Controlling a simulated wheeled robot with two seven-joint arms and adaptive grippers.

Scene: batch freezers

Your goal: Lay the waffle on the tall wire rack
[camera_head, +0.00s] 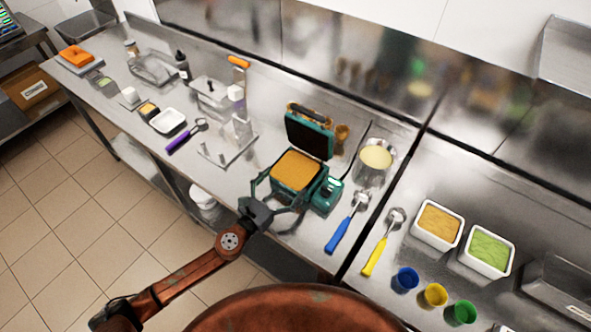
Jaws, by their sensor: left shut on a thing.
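The waffle (297,170) is a square golden slab, level at the open green waffle iron (325,196), whose dark lid (308,138) stands raised behind it. My left gripper (286,190) reaches in from the front left, its fingers spread around the waffle's near side and closed on it. The fingertips are partly hard to make out against the iron. I cannot tell whether the waffle touches the plate below. Metal racks stand farther left along the counter, one (155,68) at the back and another (210,95) nearer; which is the tall wire rack is unclear. My right gripper is out of view.
A clear stand with upright posts (230,148) is left of the iron. A purple-handled scoop (186,136) and white tub (168,121) lie beyond. A batter pot (373,162) and blue-handled ladle (346,224) are on the right. The counter's front edge runs close below.

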